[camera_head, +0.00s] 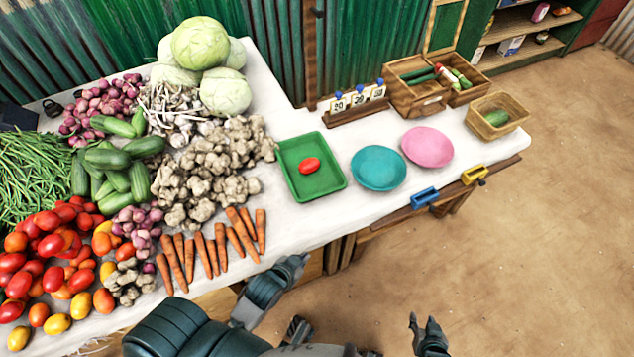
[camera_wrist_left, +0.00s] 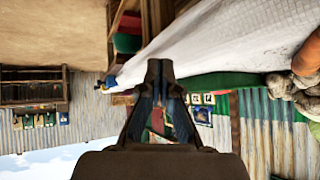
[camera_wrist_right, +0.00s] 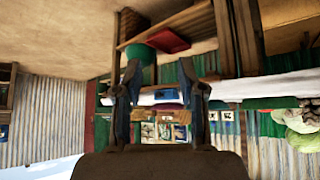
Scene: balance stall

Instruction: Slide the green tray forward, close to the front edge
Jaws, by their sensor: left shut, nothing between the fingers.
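The green tray (camera_head: 328,186) lies flat on the white-covered table (camera_head: 275,232), set back from the front edge, with a red tomato (camera_head: 309,166) in it. My left gripper (camera_head: 301,259) is shut and empty by the table's front edge, nearer to me than the tray and apart from it. In the left wrist view its fingertips (camera_wrist_left: 160,66) meet. My right gripper (camera_head: 423,321) is open and empty, low in front of the table over the floor. In the right wrist view its fingers (camera_wrist_right: 166,80) stand apart.
Carrots (camera_head: 205,250) and ginger (camera_head: 215,160) lie left of the tray. A teal plate (camera_head: 378,168) and a pink plate (camera_head: 427,147) stand to its right. Blue (camera_head: 424,197) and yellow (camera_head: 473,174) holders sit on the front edge. Cloth between tray and edge is clear.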

